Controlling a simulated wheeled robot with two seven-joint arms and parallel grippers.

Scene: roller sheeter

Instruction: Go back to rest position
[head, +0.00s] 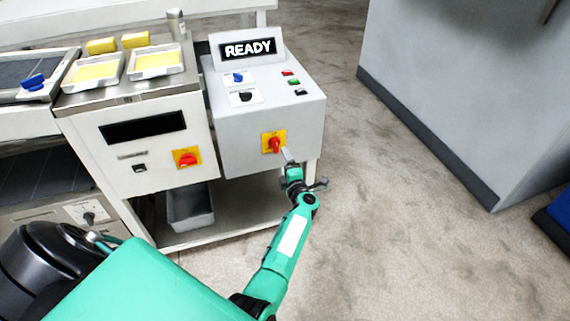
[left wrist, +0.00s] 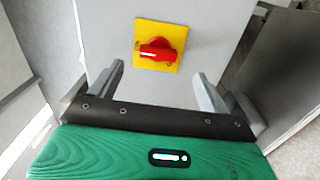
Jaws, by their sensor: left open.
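My left gripper (head: 304,170) is at the front of the grey control box (head: 228,147), just below and right of its red rotary switch on a yellow plate (head: 274,142). In the left wrist view the two fingers (left wrist: 158,88) are spread apart with nothing between them. The red switch (left wrist: 156,50) lies ahead of the fingertips there, its handle roughly level. The gripper appears apart from the switch. The display (head: 248,48) on top of the box reads READY. My right gripper is not in view.
A second cabinet (head: 150,165) with another red switch (head: 187,157) stands to the left. A grey bin (head: 190,207) is on the lower shelf. A large grey cabinet (head: 460,80) stands at right, with open floor (head: 400,240) between.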

